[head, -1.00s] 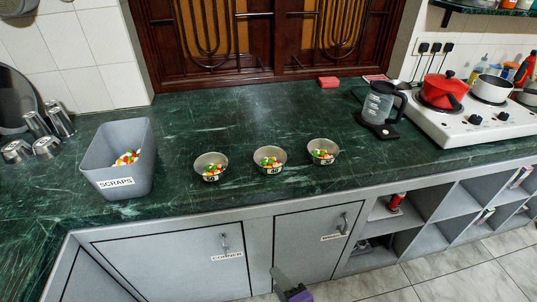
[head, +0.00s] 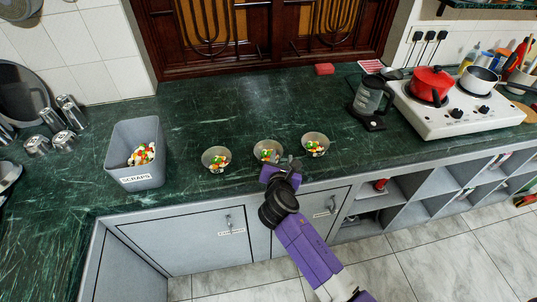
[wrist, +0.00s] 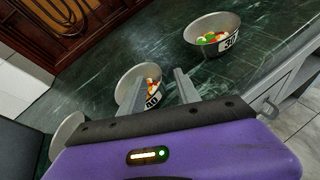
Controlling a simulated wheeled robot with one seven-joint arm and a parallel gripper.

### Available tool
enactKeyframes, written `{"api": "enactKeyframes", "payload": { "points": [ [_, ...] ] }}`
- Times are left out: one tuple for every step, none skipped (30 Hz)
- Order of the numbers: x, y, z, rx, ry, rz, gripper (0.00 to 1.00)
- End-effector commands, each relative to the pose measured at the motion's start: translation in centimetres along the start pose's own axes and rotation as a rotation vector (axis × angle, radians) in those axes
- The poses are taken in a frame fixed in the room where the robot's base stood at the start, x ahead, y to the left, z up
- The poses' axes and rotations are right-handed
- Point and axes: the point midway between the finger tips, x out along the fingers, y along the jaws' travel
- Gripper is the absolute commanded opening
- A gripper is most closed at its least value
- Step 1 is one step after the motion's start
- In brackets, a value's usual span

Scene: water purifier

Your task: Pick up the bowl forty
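Three small grey bowls of coloured pieces stand in a row on the green counter. The middle bowl (head: 267,156) seems to be the one marked 40; its label is partly covered by my gripper in the head view. My gripper (head: 281,165) is at this bowl's front right side. In the wrist view, my gripper (wrist: 158,89) has its two fingers apart with nothing clamped between them. The middle bowl (wrist: 140,74) shows just beyond them, its label partly hidden by a finger. I cannot tell whether they touch.
The left bowl (head: 216,160) and right bowl (head: 315,145) stand close on either side. A grey SCRAPS bin (head: 136,168) stands left. A coffee maker (head: 371,101) and stove (head: 455,112) stand right.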

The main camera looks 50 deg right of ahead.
Motion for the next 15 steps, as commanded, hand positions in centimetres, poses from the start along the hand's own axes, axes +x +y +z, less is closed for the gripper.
{"api": "enactKeyframes", "payload": {
  "points": [
    [0.5,0.1,0.1,0.0,-0.001,0.0,0.39],
    [0.8,0.2,0.0,0.0,-0.001,0.0,0.39],
    [1.4,0.2,0.0,-0.001,0.0,-0.001,0.39],
    [1.8,0.3,0.0,0.0,-0.001,-0.001,0.39],
    [2.2,0.4,-0.1,0.001,-0.001,-0.001,0.39],
    [2.8,0.5,-0.1,0.0,-0.001,-0.001,0.39],
    [3.2,0.6,-0.1,0.0,-0.001,0.0,0.39],
    [3.6,0.5,-0.2,0.0,-0.001,-0.001,0.39],
    [4.0,0.5,-0.2,0.0,-0.001,0.0,0.39],
    [4.3,0.5,-0.2,0.001,-0.001,0.0,0.39],
    [4.6,0.5,-0.2,0.001,-0.001,0.001,0.39],
    [4.8,0.5,-0.2,0.002,-0.001,0.001,0.39],
    [4.9,0.5,-0.2,0.002,0.0,0.001,0.39],
    [4.9,0.5,-0.3,0.002,0.0,0.001,0.39],
    [5.0,0.5,-0.3,0.002,0.001,0.001,0.39]
  ]
}}
